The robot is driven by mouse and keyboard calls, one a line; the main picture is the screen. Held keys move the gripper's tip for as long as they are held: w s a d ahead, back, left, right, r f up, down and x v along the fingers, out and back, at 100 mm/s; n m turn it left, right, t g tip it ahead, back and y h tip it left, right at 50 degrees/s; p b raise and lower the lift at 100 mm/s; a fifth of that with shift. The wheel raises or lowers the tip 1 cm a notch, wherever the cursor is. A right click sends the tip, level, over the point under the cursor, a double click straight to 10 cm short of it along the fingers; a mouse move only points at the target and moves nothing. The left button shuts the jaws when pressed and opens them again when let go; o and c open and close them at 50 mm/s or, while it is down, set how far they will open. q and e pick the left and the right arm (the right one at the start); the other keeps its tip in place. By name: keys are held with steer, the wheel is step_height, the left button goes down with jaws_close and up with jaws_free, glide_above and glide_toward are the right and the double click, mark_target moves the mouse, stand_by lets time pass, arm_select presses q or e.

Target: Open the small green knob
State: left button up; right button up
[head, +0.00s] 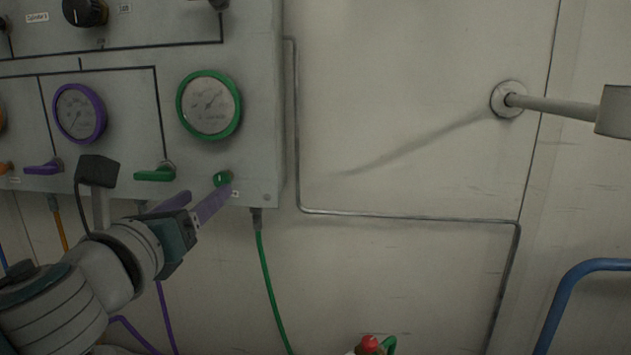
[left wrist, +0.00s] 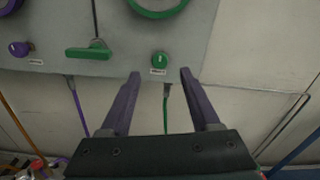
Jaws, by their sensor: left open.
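The small green knob (head: 222,178) sits at the lower right of the grey air panel (head: 260,120), below the green-rimmed gauge (head: 208,104). In the left wrist view the knob (left wrist: 159,59) shows just beyond and between the fingertips, with a small label under it. My left gripper (head: 222,196) is open, with purple fingers pointing at the panel; in the left wrist view its two fingers (left wrist: 160,74) stand apart with nothing between them. In the head view a fingertip overlaps the knob's lower edge, and I cannot tell whether they touch. My right gripper is not in view.
A green lever handle (head: 155,174) is left of the knob, and a purple lever (head: 43,167) further left. A green hose (head: 268,285) hangs below the panel. Thin metal pipe (head: 400,216) runs along the wall; a blue rail (head: 563,300) stands at right.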

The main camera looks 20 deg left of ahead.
mark_target(220, 182)
arm_select(q)
steer(key=x, duration=0.5)
steer(key=shift+w, duration=0.1)
jaws_close()
stand_by(0.4)
